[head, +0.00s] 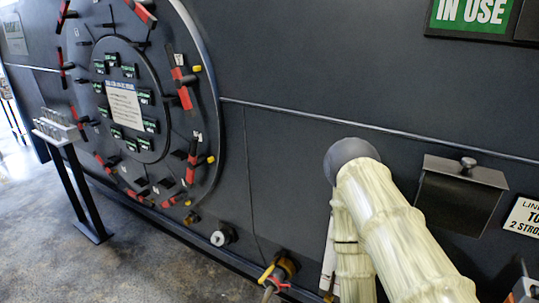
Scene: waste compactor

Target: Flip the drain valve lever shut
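A brass-coloured valve fitting (287,264) sticks out low on the dark machine wall, near the bottom edge of the head view. A yellow lever (267,273) slants on its left side, with a small red part (279,284) just below. This looks like the drain valve, but its lower end is cut off or too small to make out. I cannot tell from here whether the lever stands open or shut. My gripper is not in view. A cream, ribbed sleeve, apparently on my arm, fills the lower right, to the right of the valve.
A large round door (140,100) with red-handled clamps is at the left. A white-faced round fitting (222,237) is left of the valve. A dark lidded box (458,195) is mounted at the right. A stand (60,127) is far left. Floor (80,270) at lower left is clear.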

